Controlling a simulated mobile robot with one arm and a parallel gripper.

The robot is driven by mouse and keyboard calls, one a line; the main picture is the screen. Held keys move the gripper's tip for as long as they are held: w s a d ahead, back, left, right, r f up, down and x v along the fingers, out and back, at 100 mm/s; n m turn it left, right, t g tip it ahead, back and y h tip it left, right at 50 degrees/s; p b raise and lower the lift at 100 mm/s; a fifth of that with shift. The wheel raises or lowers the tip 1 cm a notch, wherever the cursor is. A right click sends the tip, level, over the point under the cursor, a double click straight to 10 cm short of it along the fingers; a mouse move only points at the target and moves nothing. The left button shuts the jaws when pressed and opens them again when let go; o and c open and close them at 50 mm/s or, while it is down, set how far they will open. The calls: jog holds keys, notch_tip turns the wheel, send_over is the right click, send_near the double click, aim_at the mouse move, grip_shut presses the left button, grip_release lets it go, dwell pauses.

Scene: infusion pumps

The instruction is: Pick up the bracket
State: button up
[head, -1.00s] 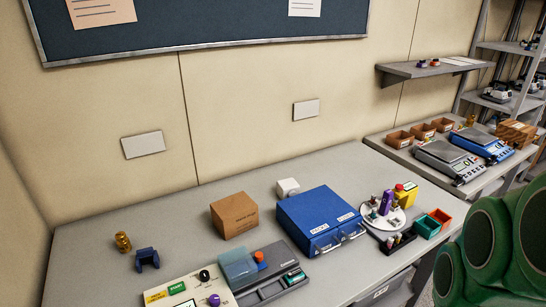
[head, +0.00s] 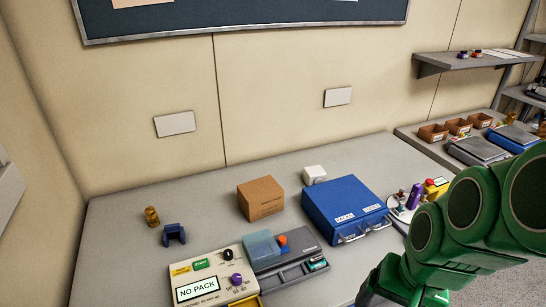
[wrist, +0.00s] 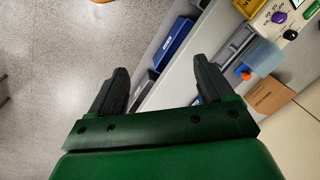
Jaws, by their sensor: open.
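The bracket (head: 174,235) is a small dark blue U-shaped piece in the head view. It stands on the left part of the grey table, just in front of a brass-coloured fitting. My gripper shows in the wrist view (wrist: 163,90) with its two dark fingers spread apart and nothing between them. It is over the front edge of the table, far to the right of the bracket. In the head view my green arm fills the lower right, and the fingertips are not clearly seen there. I cannot make out the bracket in the wrist view.
The brass fitting (head: 151,216) is close behind the bracket. A cream pump labelled NO PACK (head: 205,281), a grey device (head: 285,263), a cardboard box (head: 261,198) and a blue case (head: 340,208) stand to its right.

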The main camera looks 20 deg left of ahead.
jog(key=w+a+m+t+y, duration=0.15)
jog(key=w+a, duration=0.35)
jog(key=a, duration=0.5)
jog(key=m+t+y, duration=0.7)
jog(key=m, duration=1.5)
send_over(172, 227)
jog(key=s+d, duration=0.3)
jog(key=s, duration=0.1)
notch_tip(172, 227, down, 9)
jog(key=f+m, duration=0.1)
jog(key=s+f+m+t+h, duration=0.1)
jog(key=f, duration=0.1)
jog(key=f+m+h, duration=0.1)
jog(key=f+m, duration=0.1)
jog(key=shift+s+d+f+t, duration=0.1)
jog(key=shift+s+f+t, duration=0.15)
jog(key=shift+s, duration=0.1)
jog(key=shift+f+m, duration=0.25)
jog(key=shift+f, duration=0.1)
jog(key=shift+w+f, duration=0.1)
jog(key=shift+w, duration=0.1)
jog(key=shift+x, duration=0.95)
jog(key=shift+w+a, duration=0.25)
jog(key=shift+w, duration=0.4)
jog(key=x, duration=0.2)
jog(key=shift+w+f, duration=0.15)
jog(key=shift+w, duration=0.25)
jog(key=shift+w+a+f, duration=0.2)
jog(key=shift+w+a, duration=0.25)
